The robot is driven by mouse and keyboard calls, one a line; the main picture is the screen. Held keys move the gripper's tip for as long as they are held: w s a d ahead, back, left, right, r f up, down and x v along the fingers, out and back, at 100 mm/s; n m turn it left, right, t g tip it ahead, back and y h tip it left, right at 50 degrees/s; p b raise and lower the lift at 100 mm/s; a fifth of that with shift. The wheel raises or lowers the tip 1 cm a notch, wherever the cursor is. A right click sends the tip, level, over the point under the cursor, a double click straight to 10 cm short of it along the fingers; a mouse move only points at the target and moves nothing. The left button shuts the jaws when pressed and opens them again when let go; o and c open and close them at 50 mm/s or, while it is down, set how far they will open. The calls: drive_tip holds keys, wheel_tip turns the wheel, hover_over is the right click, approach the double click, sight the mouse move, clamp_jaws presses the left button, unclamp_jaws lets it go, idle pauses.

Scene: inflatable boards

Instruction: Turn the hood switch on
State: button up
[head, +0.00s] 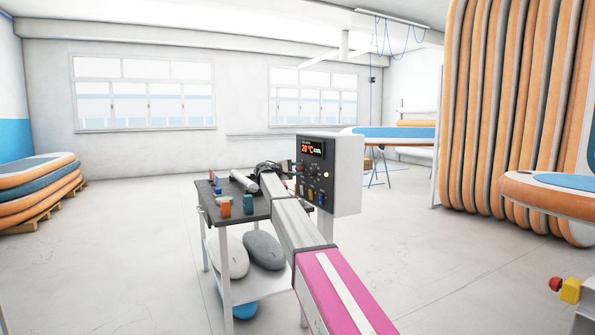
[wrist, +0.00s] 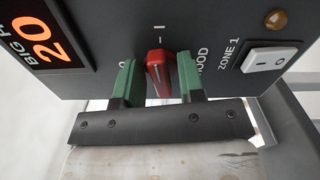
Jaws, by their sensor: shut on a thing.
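The hood switch (wrist: 159,72) is a red rotary knob on the dark control panel (wrist: 100,20), seen close up in the wrist view. The word HOOD is printed to its right, partly covered. An I mark stands above the knob and an O mark to its left. The knob's ridge stands nearly upright in the view, towards the I mark. My gripper (wrist: 159,88) has its two green fingers on either side of the knob and is shut on it.
A white rocker switch (wrist: 268,62) labelled ZONE 1 and an amber lamp (wrist: 275,20) are right of the knob. A grey-topped cart (head: 228,213) with small items stands left of my arm. Stacked boards (head: 40,185) lie far left. Open floor surrounds the cart.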

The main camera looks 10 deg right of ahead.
drive_tip(key=shift+f+m, duration=0.1)
drive_tip(key=shift+m, duration=0.7)
drive_tip(key=o, duration=0.6)
drive_tip(key=shift+s+a, duration=0.1)
drive_tip(key=v, duration=1)
drive_tip(key=shift+s+a, duration=0.1)
drive_tip(key=shift+a, duration=0.2)
